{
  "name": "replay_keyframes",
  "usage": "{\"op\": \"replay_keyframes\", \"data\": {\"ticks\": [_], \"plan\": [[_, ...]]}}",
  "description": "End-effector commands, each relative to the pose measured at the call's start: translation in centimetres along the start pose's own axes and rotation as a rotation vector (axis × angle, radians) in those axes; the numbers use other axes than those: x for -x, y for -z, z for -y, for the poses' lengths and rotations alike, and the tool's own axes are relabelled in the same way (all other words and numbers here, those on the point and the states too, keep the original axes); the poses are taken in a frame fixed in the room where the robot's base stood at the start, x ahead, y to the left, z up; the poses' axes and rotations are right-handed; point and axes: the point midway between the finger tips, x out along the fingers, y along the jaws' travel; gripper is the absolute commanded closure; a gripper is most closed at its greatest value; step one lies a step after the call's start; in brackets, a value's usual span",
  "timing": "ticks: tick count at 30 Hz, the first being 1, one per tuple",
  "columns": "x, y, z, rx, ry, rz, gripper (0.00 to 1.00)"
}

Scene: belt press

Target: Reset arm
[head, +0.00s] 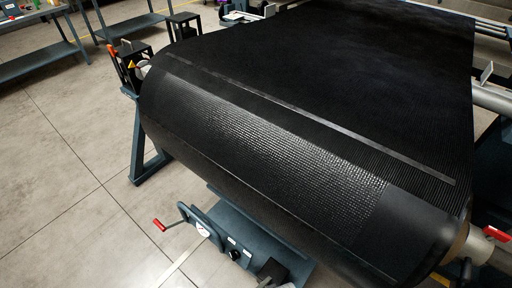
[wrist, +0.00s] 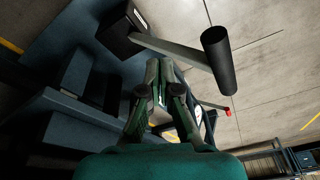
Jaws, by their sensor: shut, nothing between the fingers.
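My gripper (wrist: 160,68) shows in the wrist view, its green fingers together and nothing between them. A dark blue-grey metal frame (wrist: 55,50) lies around and to the left of the fingertips. A black cylinder (wrist: 218,60) on a light bar (wrist: 170,50) is to the right of the fingertips. I cannot tell whether the fingers touch anything. The gripper does not show in the head view, and I cannot make out my arm there.
A large black belt roll (head: 270,150) fills the head view. Below it is a blue panel (head: 235,235) with a red-handled crank (head: 165,225). A blue stand (head: 143,150) holds the roll's left end. Tiled floor (head: 60,180) at the left is clear; a shelf (head: 45,65) stands behind.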

Motion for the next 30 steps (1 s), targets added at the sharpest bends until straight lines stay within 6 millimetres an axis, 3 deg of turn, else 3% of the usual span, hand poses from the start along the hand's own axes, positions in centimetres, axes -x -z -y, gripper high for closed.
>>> {"op": "replay_keyframes", "data": {"ticks": [1, 8, 14, 23, 30], "plan": [[0.4, -1.6, -0.5, -0.019, -0.010, -0.038, 1.00], [4.0, -6.3, -2.2, -0.089, -0.062, -0.240, 1.00], [9.1, -9.8, -2.9, -0.146, -0.111, -0.414, 1.00], [19.8, -13.6, -3.1, -0.213, -0.196, -0.674, 1.00], [30.2, -15.3, -2.6, -0.254, -0.269, -0.879, 1.00]]}}
